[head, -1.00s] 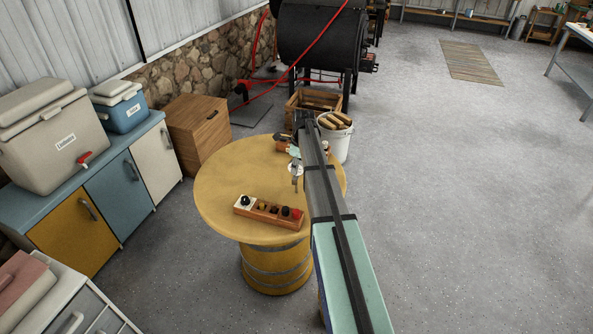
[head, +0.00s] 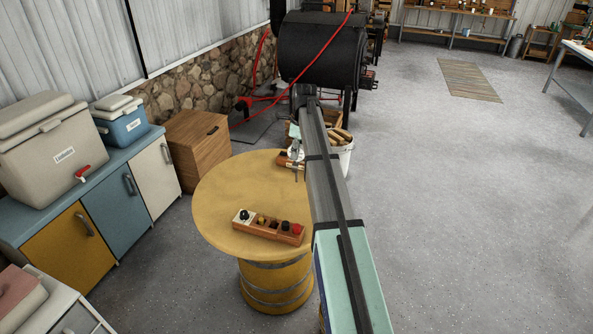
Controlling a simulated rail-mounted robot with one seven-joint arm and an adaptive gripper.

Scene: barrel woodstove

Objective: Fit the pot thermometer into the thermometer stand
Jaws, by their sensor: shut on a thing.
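My gripper (head: 296,174) points down over the back right part of the round yellow barrel table (head: 225,200). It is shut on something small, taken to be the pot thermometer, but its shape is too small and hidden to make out. A long wooden holder (head: 268,227) lies near the table's front edge. It has a white block with a black knob at its left end, and dark and red pieces in its compartments. A small wooden box (head: 284,160) stands at the table's back, partly behind my gripper. I cannot tell which of these is the thermometer stand.
A white bucket of firewood (head: 345,150) stands behind the table, below the black barrel stove (head: 320,48). A wooden cabinet (head: 197,150) and a counter with coolers (head: 62,150) are at left. My arm hides the table's right side. Open floor lies at right.

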